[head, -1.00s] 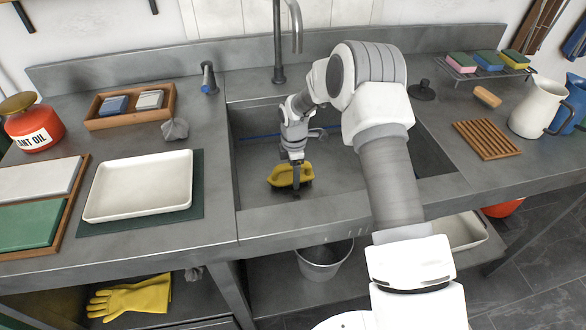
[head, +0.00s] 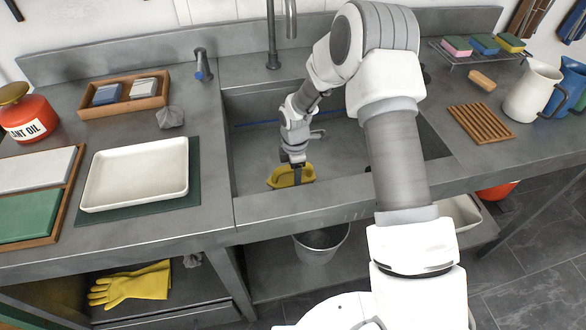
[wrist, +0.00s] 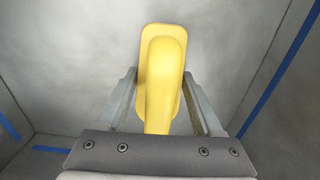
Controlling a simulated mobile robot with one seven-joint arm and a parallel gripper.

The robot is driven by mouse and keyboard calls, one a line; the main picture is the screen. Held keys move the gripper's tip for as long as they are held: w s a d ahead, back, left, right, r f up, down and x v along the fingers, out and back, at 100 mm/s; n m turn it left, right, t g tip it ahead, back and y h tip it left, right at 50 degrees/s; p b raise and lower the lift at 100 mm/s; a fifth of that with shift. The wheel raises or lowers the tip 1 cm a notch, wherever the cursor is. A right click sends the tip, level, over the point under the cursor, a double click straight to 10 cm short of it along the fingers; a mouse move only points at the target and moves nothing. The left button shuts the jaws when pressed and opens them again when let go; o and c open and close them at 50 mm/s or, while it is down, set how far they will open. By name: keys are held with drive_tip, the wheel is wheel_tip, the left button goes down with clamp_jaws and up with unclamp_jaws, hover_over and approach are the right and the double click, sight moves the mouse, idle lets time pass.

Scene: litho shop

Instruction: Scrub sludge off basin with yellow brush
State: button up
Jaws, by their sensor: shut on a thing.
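The yellow brush (head: 292,176) is down inside the grey basin (head: 345,150), low and near the front wall. My gripper (head: 297,166) is shut on the brush from above. In the wrist view the yellow brush (wrist: 162,75) lies lengthwise between the two fingers of my gripper (wrist: 163,105), its raised handle between them. The brush's underside is hidden, so I cannot tell whether it touches the floor. No clear sludge shows on the visible basin surfaces. A blue line runs along the basin walls, also seen in the wrist view. My arm hides part of the basin's right side.
A tap (head: 272,40) stands behind the basin. A white tray (head: 137,173) lies on the left counter, with a grey lump (head: 169,117) near the basin edge. A wooden rack (head: 481,123) and white jug (head: 533,92) stand right. A bucket (head: 321,246) sits below.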

drive_tip(key=shift+s+d, duration=0.2)
drive_tip(key=shift+s, duration=0.75)
drive_tip(key=shift+s+d, duration=0.15)
drive_tip(key=shift+s, duration=0.75)
drive_tip(key=shift+s+a+f, duration=0.1)
drive_tip(key=shift+s+a, duration=0.05)
drive_tip(key=shift+a, duration=0.45)
drive_tip(key=shift+s+a, duration=0.1)
drive_tip(key=shift+a, duration=0.5)
drive_tip(key=shift+w+a+b, duration=0.3)
drive_tip(key=shift+w, duration=1.3)
drive_tip(key=shift+w+a+b, duration=0.25)
drive_tip(key=shift+w+a, duration=0.1)
drive_tip(key=shift+w, duration=1.3)
drive_tip(key=shift+w+a+b, duration=0.3)
drive_tip(key=shift+w, duration=1.3)
drive_tip(key=shift+w+a+b, duration=0.2)
drive_tip(key=shift+w+b, duration=0.1)
drive_tip(key=shift+w, duration=0.5)
drive_tip(key=shift+w+a+b, duration=0.15)
drive_tip(key=shift+w+b, duration=0.1)
drive_tip(key=shift+w, duration=0.5)
drive_tip(key=shift+r+p, duration=1.7)
drive_tip(key=shift+r, duration=1.3)
drive_tip(key=shift+r, duration=0.1)
drive_tip(key=shift+r+p, duration=0.9)
drive_tip(key=shift+r, duration=0.55)
